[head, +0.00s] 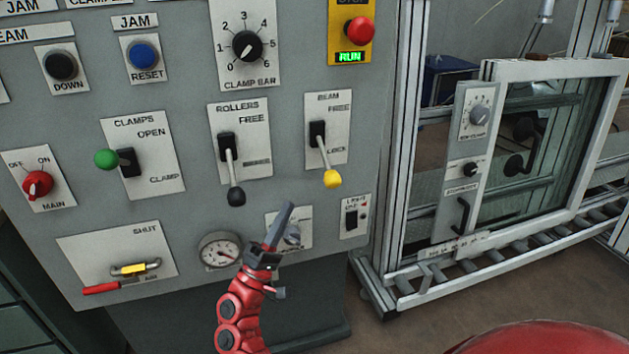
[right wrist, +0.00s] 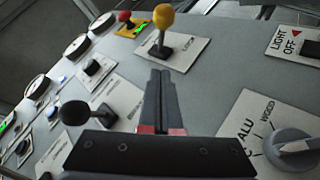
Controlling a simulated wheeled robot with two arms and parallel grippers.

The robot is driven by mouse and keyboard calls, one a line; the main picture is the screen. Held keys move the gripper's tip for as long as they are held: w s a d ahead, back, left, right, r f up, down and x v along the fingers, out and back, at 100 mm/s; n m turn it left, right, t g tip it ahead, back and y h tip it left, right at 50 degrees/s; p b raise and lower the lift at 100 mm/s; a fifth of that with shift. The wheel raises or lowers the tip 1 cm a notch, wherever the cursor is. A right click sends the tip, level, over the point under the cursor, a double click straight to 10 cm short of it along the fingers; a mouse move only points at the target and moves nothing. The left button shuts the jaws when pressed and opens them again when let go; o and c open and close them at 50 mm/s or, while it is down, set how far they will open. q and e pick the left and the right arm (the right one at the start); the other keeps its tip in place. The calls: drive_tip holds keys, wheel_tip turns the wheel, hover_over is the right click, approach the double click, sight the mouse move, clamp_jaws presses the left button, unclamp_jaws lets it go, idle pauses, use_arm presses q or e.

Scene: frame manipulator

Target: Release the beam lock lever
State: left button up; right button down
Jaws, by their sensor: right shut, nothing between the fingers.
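The beam lock lever (head: 325,158) has a yellow knob and hangs down, tilted slightly right, on a white plate (head: 342,115) marked BEAM, with FREE at the top and LOCK at the bottom. In the right wrist view its yellow knob (right wrist: 163,17) stands at the top, beyond my fingertips. My right gripper (head: 287,208) is shut and empty, below and to the left of the yellow knob, apart from it. Its closed fingers (right wrist: 160,76) point toward the lever plate in the wrist view. My left gripper is not in view.
The rollers lever (head: 231,172) with a black knob is just left of the beam lever. A small switch plate (head: 355,216) is below right; a gauge (head: 219,251) is lower left. A red stop button (head: 360,31) is above. A framed glass door (head: 540,150) stands right.

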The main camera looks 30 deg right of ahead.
sight(326, 162)
drive_tip(key=d+r, duration=0.6)
drive_tip(key=d, duration=0.1)
drive_tip(key=shift+s+r, duration=0.15)
drive_tip(key=shift+s, duration=0.1)
